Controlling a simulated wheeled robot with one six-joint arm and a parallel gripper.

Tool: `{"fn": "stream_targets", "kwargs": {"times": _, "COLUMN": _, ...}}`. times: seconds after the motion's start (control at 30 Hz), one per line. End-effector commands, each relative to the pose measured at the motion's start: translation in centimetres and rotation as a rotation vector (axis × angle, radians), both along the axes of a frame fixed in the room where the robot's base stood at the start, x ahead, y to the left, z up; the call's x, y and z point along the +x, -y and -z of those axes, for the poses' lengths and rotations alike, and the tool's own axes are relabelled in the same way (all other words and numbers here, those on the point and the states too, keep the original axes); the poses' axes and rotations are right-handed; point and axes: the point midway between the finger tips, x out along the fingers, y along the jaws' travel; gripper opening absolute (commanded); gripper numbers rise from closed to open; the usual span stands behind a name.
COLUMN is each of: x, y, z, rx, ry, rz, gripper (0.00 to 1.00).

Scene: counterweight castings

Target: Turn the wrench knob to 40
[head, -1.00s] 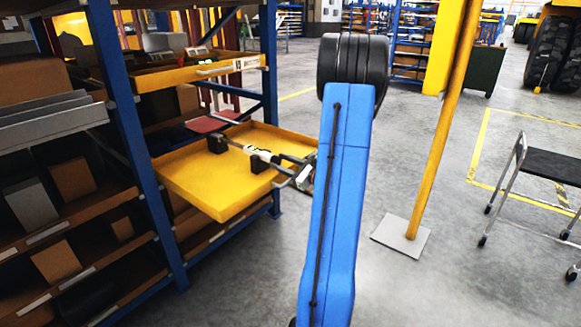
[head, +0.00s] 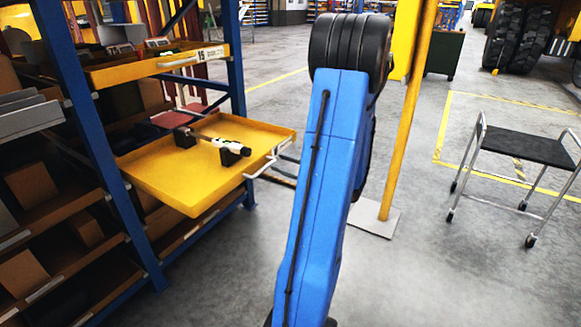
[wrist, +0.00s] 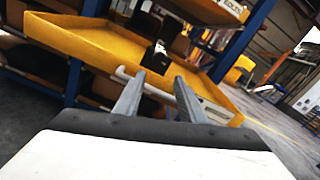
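The wrench (head: 207,138) lies in the pulled-out yellow drawer (head: 165,187), resting across two black blocks. A white section shows near its right end; the knob and its scale are too small to read. In the wrist view my gripper (wrist: 157,84) has its two grey fingers apart with nothing between them. It is outside the drawer's front, by the white drawer handle (wrist: 150,82). A dark block (wrist: 156,58) in the drawer shows beyond the fingers. In the head view my gripper is hidden behind my blue arm.
A blue-framed shelf rack (head: 95,130) with boxes stands at the left. Another yellow drawer (head: 150,68) is above the open one. A yellow post (head: 402,130) stands right of my arm, and a black-topped cart (head: 525,147) is further right. Grey floor lies between them.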

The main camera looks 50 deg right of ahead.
Motion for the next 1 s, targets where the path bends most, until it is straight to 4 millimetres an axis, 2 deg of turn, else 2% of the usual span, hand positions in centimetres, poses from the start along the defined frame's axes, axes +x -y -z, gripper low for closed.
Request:
{"fn": "stream_targets", "kwargs": {"times": 0.1, "x": -1.4, "y": 0.2, "z": 0.0, "rx": 0.000, "ry": 0.001, "rz": 0.002, "gripper": 0.37}}
{"fn": "stream_targets", "kwargs": {"times": 0.3, "x": -2.7, "y": 0.2, "z": 0.0, "rx": 0.000, "ry": 0.000, "rz": 0.000, "gripper": 0.37}}
{"fn": "stream_targets", "kwargs": {"times": 0.67, "x": -3.0, "y": 0.2, "z": 0.0, "rx": 0.000, "ry": 0.000, "rz": 0.000, "gripper": 0.37}}
{"fn": "stream_targets", "kwargs": {"times": 0.7, "x": -3.0, "y": 0.2, "z": 0.0, "rx": 0.001, "ry": 0.000, "rz": 0.000, "gripper": 0.46}}
{"fn": "stream_targets", "kwargs": {"times": 0.73, "x": -3.0, "y": 0.2, "z": 0.0, "rx": 0.005, "ry": 0.000, "rz": 0.000, "gripper": 0.48}}
{"fn": "stream_targets", "kwargs": {"times": 0.87, "x": -2.8, "y": 0.3, "z": 0.1, "rx": 0.089, "ry": -0.007, "rz": -0.001, "gripper": 0.48}}
{"fn": "stream_targets", "kwargs": {"times": 1.0, "x": -2.6, "y": 0.4, "z": 0.2, "rx": 0.259, "ry": -0.019, "rz": -0.001, "gripper": 0.48}}
